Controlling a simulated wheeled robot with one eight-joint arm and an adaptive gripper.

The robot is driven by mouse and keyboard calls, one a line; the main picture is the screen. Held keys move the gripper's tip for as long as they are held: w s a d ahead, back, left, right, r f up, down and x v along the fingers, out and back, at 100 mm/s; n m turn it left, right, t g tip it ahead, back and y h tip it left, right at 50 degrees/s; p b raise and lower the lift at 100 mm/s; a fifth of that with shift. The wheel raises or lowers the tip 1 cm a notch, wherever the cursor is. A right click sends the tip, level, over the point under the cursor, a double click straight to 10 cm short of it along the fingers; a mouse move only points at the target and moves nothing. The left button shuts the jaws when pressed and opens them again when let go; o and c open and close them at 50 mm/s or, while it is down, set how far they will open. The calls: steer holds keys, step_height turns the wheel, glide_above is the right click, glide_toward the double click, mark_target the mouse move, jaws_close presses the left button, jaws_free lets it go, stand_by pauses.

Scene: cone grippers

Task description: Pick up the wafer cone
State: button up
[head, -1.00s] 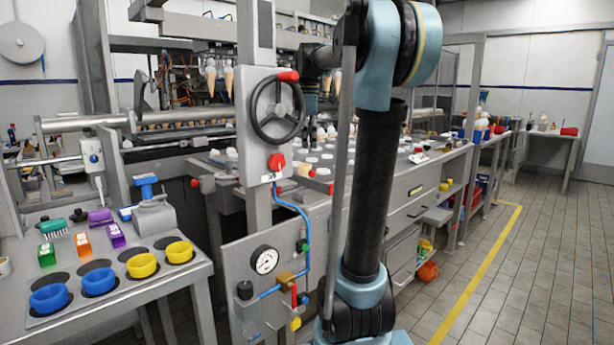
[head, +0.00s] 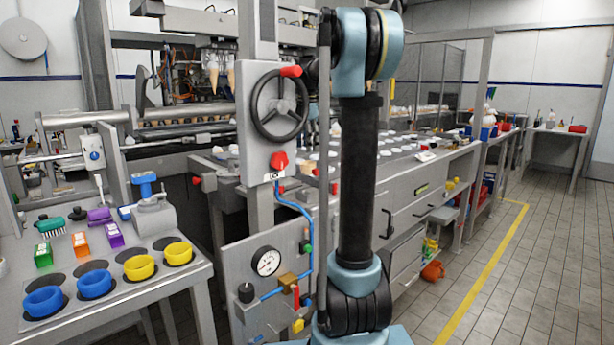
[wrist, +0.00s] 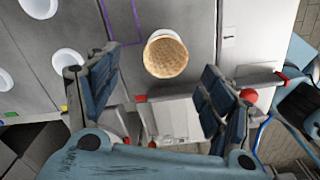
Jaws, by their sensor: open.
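The wafer cone (wrist: 166,56) shows in the wrist view as a tan, waffle-patterned round opening with a pale rim, seen from above. It lies just beyond and between the fingertips of my gripper (wrist: 158,72), over a grey surface. My gripper is open, with a dark blue-grey padded finger on each side and nothing between them. The fingers look apart from the cone. In the head view my arm hides most of the gripper and the work spot.
White round pieces (wrist: 68,62) lie left of the cone on the grey surface. A red ball-shaped knob (wrist: 249,96) is near the right finger. In the head view, cones (head: 231,75) hang from an overhead rail, and a handwheel panel (head: 268,120) stands left of my arm.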

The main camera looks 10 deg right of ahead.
mark_target(308, 163)
steer(key=shift+s+d+f, duration=0.1)
steer(key=shift+s+f, duration=0.1)
steer(key=shift+f, duration=2.05)
steer(key=shift+s+f, duration=0.15)
steer(key=shift+f, duration=2.1)
steer(key=c, duration=0.8)
